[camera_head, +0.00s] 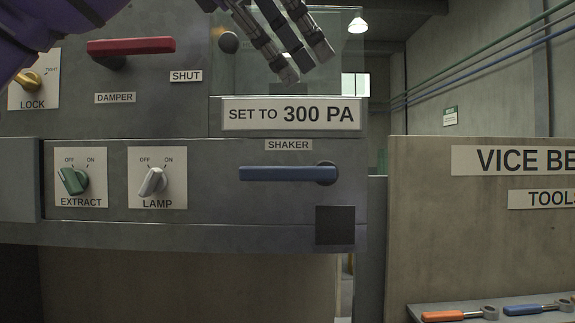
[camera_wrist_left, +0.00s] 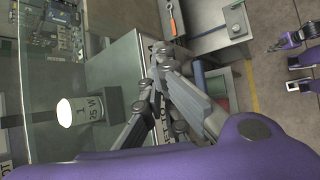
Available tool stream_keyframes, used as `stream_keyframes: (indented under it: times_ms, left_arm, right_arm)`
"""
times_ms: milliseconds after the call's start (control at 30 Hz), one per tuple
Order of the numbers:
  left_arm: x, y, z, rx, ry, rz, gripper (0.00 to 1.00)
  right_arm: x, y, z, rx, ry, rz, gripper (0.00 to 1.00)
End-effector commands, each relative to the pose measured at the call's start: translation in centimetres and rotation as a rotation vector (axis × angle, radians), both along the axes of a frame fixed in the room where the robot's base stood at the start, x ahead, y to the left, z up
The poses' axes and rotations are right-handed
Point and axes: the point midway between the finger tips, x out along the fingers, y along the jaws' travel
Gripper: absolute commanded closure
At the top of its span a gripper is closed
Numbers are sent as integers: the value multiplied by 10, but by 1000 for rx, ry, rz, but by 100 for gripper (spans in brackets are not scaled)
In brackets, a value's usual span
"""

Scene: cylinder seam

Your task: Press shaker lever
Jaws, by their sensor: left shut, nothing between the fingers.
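The shaker lever is a blue bar (camera_head: 275,174) on the grey panel in the head view. It lies level, with its round dark pivot at its right end, under a SHAKER label (camera_head: 288,145).
A red damper handle (camera_head: 130,46), extract knob (camera_head: 73,180) and lamp knob (camera_head: 152,182) are at left. A dark square (camera_head: 335,225) is below the lever. Wrenches (camera_head: 460,314) lie at lower right.

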Motion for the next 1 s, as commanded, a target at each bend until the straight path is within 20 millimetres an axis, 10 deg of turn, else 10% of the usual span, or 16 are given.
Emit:
stream_keyframes:
  times_ms: [433, 1000]
  left_arm:
    - [2, 0, -9, 1, 4, 0, 100]
    - [2, 0, -80, 0, 4, 0, 100]
  right_arm:
    - [0, 0, 0, 0, 1, 0, 100]
    - [-2, 0, -2, -1, 6, 1, 100]
